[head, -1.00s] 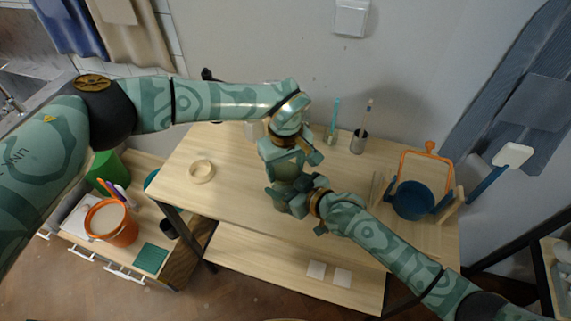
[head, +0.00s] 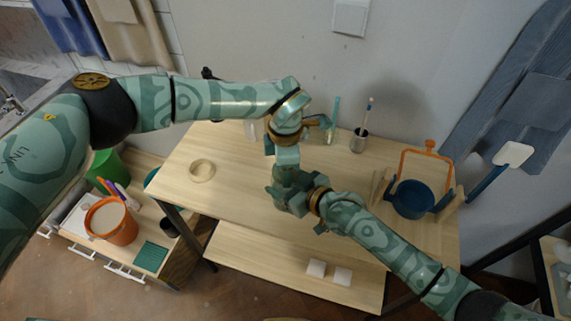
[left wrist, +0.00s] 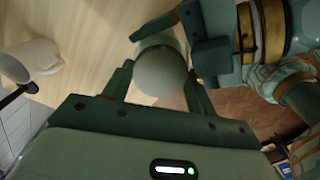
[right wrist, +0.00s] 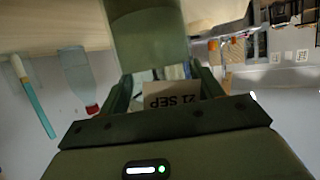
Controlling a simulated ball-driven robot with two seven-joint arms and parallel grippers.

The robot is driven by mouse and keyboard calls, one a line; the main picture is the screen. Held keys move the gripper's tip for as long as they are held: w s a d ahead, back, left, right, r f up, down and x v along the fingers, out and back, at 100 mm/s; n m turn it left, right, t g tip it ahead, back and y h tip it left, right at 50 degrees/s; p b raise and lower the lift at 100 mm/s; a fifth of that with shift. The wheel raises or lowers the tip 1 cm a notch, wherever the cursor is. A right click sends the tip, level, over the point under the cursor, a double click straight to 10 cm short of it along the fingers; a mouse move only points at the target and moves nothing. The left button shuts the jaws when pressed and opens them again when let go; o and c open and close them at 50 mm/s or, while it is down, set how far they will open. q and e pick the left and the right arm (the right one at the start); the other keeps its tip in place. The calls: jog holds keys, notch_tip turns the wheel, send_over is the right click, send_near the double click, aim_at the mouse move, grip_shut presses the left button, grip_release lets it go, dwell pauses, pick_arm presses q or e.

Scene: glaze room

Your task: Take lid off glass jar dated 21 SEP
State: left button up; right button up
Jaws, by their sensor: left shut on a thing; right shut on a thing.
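The jar's 21 SEP label (right wrist: 172,96) shows upside down between the fingers of my right gripper (right wrist: 165,90), which is shut on the jar from the side. In the left wrist view a round, pale grey-green lid (left wrist: 160,72) sits between the fingers of my left gripper (left wrist: 158,82), which is shut on it from above. My right gripper's fingers also show beside the lid there. In the head view my left gripper (head: 287,168) is right above my right gripper (head: 287,192), and they hide the jar. I cannot tell whether lid and jar touch.
A pale ring (head: 202,171) lies on the table's left. A brush cup (head: 359,141) stands at the back, and a blue pot (head: 412,200) with an orange frame at the right. A white mug (left wrist: 32,60) is near my left gripper. The table's front left is clear.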

pick_arm(q)
jog(key=o, duration=1.1)
jog(key=shift+d, duration=0.1)
